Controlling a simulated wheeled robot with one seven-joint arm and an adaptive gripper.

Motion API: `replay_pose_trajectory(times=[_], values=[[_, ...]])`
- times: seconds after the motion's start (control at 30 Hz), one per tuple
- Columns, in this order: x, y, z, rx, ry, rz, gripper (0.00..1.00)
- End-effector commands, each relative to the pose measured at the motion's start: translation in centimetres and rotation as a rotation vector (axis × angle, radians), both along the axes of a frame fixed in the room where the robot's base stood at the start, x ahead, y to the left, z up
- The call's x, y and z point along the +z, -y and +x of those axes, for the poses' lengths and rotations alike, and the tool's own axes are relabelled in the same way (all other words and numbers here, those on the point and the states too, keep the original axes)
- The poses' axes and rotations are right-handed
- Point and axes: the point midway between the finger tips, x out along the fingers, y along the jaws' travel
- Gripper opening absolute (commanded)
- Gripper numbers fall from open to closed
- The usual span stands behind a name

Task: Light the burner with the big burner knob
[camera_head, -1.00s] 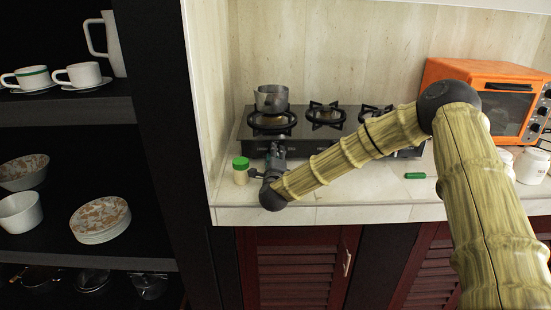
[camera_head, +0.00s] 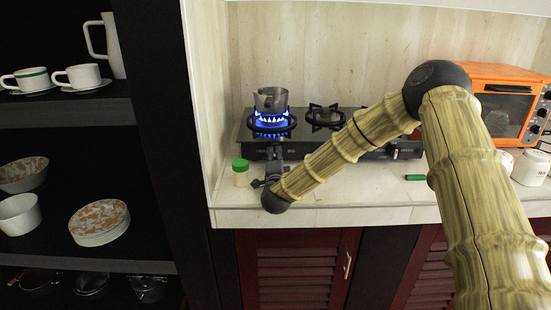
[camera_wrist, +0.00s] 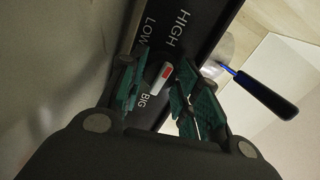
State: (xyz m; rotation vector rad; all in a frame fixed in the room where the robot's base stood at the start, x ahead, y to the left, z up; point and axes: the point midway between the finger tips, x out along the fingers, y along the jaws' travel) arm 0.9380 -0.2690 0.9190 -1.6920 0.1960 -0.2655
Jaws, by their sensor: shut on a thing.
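The black gas stove (camera_head: 345,145) stands on the counter against the wall. Blue flame (camera_head: 272,122) burns on its left burner, under a small metal pot (camera_head: 270,99). My gripper (camera_head: 275,160) is at the stove's front below that burner. In the wrist view my gripper (camera_wrist: 160,86) has its green-padded fingers on both sides of the big burner knob (camera_wrist: 157,80), shut on it. The knob has a red and white mark, and the labels BIG, LOW and HIGH show around it. In the head view the knob is hidden by my gripper.
A green-lidded jar (camera_head: 240,172) stands just left of my gripper. A blue and black-handled utensil (camera_wrist: 262,92) lies near it in the wrist view. An orange oven (camera_head: 507,98) and white jars (camera_head: 531,167) are on the right. The counter front (camera_head: 345,195) is mostly clear.

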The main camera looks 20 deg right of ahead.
Motion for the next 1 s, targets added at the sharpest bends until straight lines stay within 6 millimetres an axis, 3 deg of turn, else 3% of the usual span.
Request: replay_pose_trajectory(times=[0.27,0.3,0.4,0.77,1.0], values=[[0.0,-0.1,0.0,0.003,0.0,0.001,0.09],[0.0,-0.2,0.0,0.003,0.0,0.001,0.36],[0.0,-0.1,0.0,0.003,0.0,0.001,0.54],[0.2,-0.1,0.0,0.001,0.0,0.001,0.55],[3.0,-0.1,0.0,0.003,0.004,0.003,0.55]])
